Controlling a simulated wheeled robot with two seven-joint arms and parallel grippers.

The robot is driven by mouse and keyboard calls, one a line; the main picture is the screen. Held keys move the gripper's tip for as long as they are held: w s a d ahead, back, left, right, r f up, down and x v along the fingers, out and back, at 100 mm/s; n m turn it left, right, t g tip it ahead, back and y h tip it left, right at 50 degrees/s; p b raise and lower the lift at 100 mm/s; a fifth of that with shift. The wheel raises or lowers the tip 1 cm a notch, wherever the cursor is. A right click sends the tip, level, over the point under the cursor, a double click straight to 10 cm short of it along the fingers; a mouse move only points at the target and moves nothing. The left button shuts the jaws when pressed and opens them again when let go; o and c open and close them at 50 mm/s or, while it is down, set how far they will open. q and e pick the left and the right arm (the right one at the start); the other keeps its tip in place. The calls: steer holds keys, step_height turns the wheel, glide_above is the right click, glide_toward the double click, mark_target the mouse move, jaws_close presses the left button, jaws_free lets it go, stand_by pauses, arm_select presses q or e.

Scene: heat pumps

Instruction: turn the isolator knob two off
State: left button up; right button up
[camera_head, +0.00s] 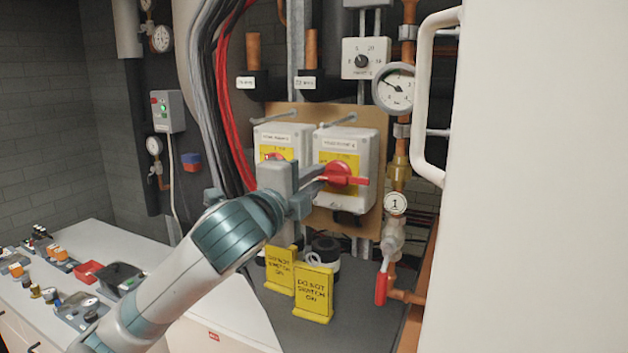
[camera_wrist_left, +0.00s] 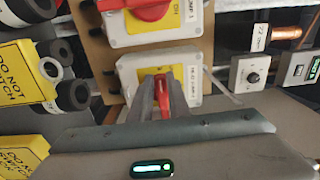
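Isolator two is the right-hand grey box (camera_head: 357,205) with a yellow plate and a red knob (camera_head: 338,174). Its red handle lies level, pointing right. My left gripper (camera_head: 316,181) reaches it from the left side. In the left wrist view the two fingers stand close on either side of the red handle (camera_wrist_left: 162,88) and look shut on it. The box (camera_wrist_left: 196,78) shows around them with a label reading "2". Isolator one (camera_head: 292,137) is the box to the left. Its red knob is mostly hidden by my gripper but shows in the wrist view (camera_wrist_left: 150,10). My right gripper is not in view.
Yellow "do not switch on" tags (camera_head: 313,292) and a black padlock-like item (camera_head: 325,255) sit below. A gauge (camera_head: 394,87), pipes and a red-handled valve (camera_head: 381,288) stand right. Cables (camera_head: 225,95) run left. A white door with a handle (camera_head: 425,95) fills the far right.

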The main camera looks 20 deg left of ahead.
arm_select(q)
steer(key=o, duration=0.3)
